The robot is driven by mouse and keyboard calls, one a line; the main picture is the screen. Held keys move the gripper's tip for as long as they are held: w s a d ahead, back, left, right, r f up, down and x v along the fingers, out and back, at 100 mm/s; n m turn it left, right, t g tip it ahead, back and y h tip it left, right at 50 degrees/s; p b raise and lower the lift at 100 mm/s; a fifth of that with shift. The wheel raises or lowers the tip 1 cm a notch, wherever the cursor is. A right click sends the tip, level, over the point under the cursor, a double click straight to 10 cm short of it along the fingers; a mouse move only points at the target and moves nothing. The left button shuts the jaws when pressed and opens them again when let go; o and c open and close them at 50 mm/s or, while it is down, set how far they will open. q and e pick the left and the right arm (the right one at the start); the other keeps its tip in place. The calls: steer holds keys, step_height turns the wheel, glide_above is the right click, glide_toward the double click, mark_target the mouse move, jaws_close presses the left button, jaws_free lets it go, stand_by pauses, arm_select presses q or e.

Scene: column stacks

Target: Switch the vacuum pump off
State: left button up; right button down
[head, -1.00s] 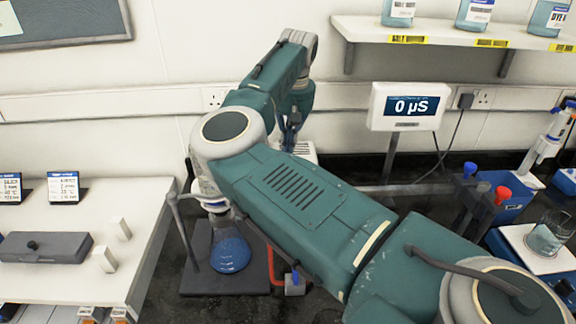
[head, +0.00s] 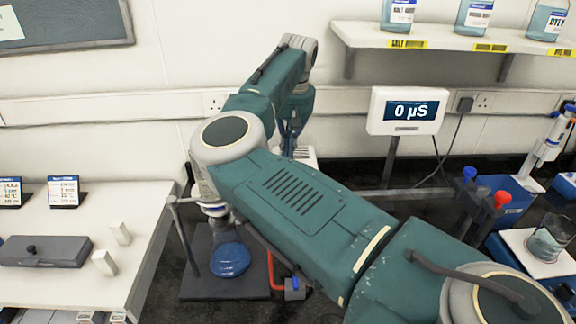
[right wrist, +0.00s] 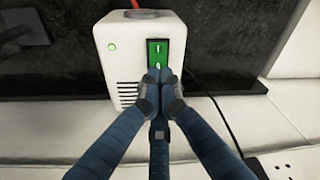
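The vacuum pump (right wrist: 128,62) is a white box with vent slots, seen close in the right wrist view. In the head view only a little of the pump (head: 305,154) shows behind my arm. Its green rocker switch (right wrist: 157,50) is marked with a line at the top and a circle below. A small green light (right wrist: 112,46) glows on the same face. My right gripper (right wrist: 160,76) has its fingertips together with nothing seen between them. They overlap the lower edge of the switch; I cannot tell whether they touch. In the head view my right gripper (head: 290,136) is partly hidden.
A flask of blue liquid (head: 230,262) stands on a dark stand base, close below my right arm. A meter display (head: 408,110) reads 0 µS. A white side bench (head: 60,225) is at left. A black cable (right wrist: 215,105) runs beside the pump.

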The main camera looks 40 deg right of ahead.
steer(key=shift+s+a+f+b, duration=0.1)
steer(key=shift+f+b, duration=0.7)
steer(key=shift+f, duration=0.3)
stand_by(0.7)
steer(key=shift+r, duration=0.1)
steer(key=shift+r+p, duration=0.75)
steer(key=shift+r, duration=0.15)
steer(key=shift+r+p, duration=1.55)
steer(key=shift+r, duration=1)
steer(key=shift+f, duration=0.15)
